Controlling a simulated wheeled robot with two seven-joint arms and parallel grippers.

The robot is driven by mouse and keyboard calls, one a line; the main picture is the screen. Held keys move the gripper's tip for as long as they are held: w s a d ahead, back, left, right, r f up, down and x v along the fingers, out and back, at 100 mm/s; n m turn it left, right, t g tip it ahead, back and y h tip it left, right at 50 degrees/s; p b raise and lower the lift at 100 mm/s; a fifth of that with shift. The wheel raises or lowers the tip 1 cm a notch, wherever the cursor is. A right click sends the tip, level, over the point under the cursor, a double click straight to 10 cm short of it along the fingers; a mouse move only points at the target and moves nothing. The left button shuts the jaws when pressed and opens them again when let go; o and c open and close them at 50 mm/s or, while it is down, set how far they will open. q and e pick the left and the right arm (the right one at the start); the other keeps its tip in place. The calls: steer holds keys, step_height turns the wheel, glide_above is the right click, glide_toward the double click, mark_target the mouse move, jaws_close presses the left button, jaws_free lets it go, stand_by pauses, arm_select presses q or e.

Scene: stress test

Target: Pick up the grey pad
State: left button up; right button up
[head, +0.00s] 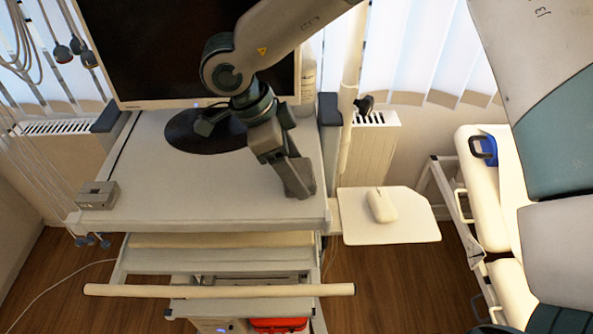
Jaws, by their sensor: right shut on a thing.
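My right gripper (287,172) points down over the right part of the white cart top (170,190). It is shut on a narrow grey piece, which seems to be the grey pad (300,180). The grey of the piece and of the fingers blend, so their border is hard to tell. The lower end of the piece is close to the cart top near its right front edge; I cannot tell whether it touches.
A monitor (150,45) on a dark round base (190,138) stands behind the gripper. A small grey box (97,195) sits at the cart's left front corner. A white mouse (381,205) lies on the side shelf (420,225). The cart top's front middle is clear.

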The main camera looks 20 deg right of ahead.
mark_target(309, 172)
steer(key=shift+r+b, duration=0.5)
steer(key=r, duration=0.1)
steer(key=r+b, duration=0.2)
steer(key=shift+s+d, duration=0.2)
steer(key=shift+s, duration=0.1)
steer(key=s+d+r+b, duration=0.5)
steer(key=s+r, duration=0.2)
steer(key=s, duration=0.2)
steer(key=shift+s, duration=0.35)
steer(key=shift+d, duration=0.1)
steer(key=o, duration=0.5)
steer(key=c, duration=0.4)
